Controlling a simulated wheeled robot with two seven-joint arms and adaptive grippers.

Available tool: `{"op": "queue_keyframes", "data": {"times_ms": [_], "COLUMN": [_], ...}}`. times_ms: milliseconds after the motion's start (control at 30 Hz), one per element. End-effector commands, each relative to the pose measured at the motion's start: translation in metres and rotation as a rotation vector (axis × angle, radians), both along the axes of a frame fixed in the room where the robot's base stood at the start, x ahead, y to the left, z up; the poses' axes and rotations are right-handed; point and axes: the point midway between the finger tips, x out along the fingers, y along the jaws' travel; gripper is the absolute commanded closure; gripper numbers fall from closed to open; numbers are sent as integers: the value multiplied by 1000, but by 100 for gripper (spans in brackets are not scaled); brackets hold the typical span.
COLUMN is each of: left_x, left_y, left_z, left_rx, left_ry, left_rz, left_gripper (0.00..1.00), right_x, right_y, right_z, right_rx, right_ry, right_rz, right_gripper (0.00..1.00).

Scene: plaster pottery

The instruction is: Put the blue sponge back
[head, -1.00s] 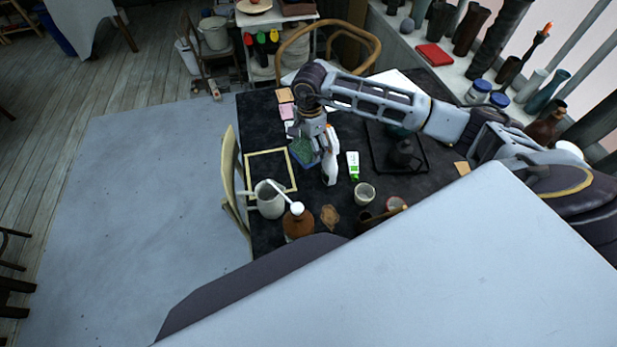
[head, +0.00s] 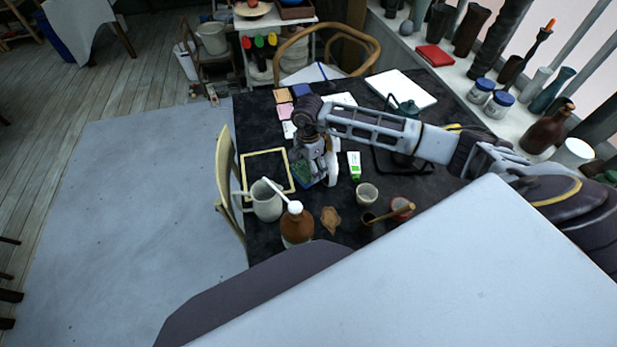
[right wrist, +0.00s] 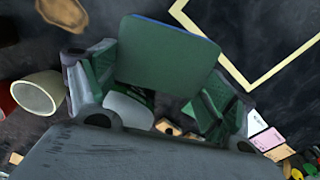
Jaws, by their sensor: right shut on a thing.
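The sponge (right wrist: 168,52) has a dark green face and a thin blue edge in the right wrist view. In the head view it shows as a small blue-green patch (head: 299,173) just right of a pale yellow square outline (head: 265,151) on the dark table. My right gripper (head: 312,172) is shut on the sponge, with a finger on either side of it in the right wrist view (right wrist: 160,85). I cannot tell whether the sponge touches the table. My left gripper is not in view.
A white spray bottle (head: 333,165) stands close to the right gripper, with a green-white tube (head: 354,164) beyond. A white jug (head: 266,201) and brown bottle (head: 297,228) stand on the near side. Inside the yellow outline the table looks bare.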

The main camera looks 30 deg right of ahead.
Motion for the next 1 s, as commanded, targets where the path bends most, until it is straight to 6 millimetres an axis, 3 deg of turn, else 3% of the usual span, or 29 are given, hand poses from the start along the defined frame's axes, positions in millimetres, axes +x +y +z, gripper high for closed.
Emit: {"op": "queue_keyframes", "data": {"times_ms": [200,567,767,1000], "left_x": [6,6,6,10], "left_y": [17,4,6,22], "left_z": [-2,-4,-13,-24], "left_rx": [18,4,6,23], "left_ry": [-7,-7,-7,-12], "left_rz": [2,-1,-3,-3], "left_gripper": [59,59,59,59], "right_x": [0,0,0,0], "right_y": [0,0,1,0], "right_z": [-6,-8,-24,-46], "right_rx": [1,1,1,1], "right_ry": [0,0,1,0], "right_rz": [0,0,0,0], "right_gripper": [42,42,42,42]}}
